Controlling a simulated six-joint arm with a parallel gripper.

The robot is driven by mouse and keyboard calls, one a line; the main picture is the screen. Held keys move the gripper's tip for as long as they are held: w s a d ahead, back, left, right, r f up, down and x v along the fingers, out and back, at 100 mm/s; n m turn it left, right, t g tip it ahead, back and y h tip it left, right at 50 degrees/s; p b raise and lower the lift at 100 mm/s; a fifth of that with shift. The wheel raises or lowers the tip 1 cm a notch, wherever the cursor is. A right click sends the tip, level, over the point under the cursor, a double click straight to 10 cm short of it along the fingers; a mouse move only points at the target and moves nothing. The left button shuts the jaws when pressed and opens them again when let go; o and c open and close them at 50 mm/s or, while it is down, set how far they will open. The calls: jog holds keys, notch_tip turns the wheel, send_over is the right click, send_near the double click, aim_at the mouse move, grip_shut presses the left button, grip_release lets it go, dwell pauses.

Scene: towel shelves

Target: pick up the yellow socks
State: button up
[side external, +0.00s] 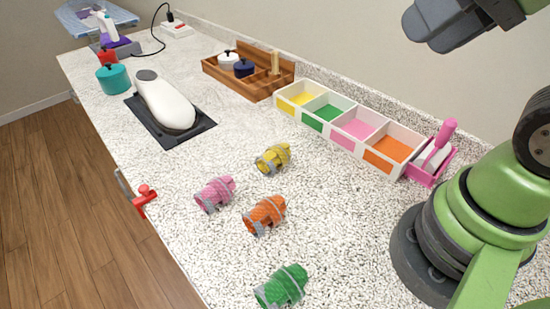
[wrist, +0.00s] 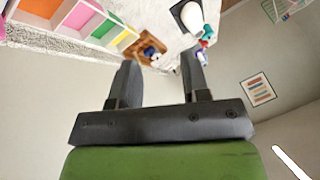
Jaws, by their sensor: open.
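The yellow socks (side external: 273,158) are a rolled bundle with grey bands, lying on the speckled counter in the side view. Pink socks (side external: 215,194), orange socks (side external: 265,215) and green socks (side external: 282,287) lie nearer the camera, apart from them. My gripper (side external: 412,28) is high at the upper right of the side view, well away from all the socks. In the wrist view my gripper (wrist: 160,80) is open, with its two fingers apart and nothing between them. No socks show in the wrist view.
A white divided box (side external: 345,147) with yellow, green, pink and orange compartments stands along the wall. Beside it is a pink holder (side external: 428,168) with a brush. A wooden caddy (side external: 238,85) and a white object on a dark tray (side external: 172,137) stand farther back. The counter around the socks is clear.

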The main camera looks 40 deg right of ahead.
jog(key=shift+o, duration=0.4)
jog(key=o, duration=1)
jog(key=n+g+h, duration=0.2)
jog(key=n+g, duration=0.2)
jog(key=g, duration=0.5)
send_over(274, 150)
jog(key=w, duration=0.2)
notch_tip(274, 150, down, 9)
jog(key=shift+s+f+n+g, duration=0.15)
jog(key=shift+s+f+g, duration=0.3)
jog(key=shift+f, duration=3.1)
jog(key=shift+s+f+n+g, duration=0.1)
jog(key=shift+s+f+g, duration=0.35)
jog(key=shift+f, duration=3.1)
jog(key=shift+s+f+n+g, duration=0.15)
jog(key=shift+s+f+g, duration=0.25)
jog(key=shift+f, duration=3.15)
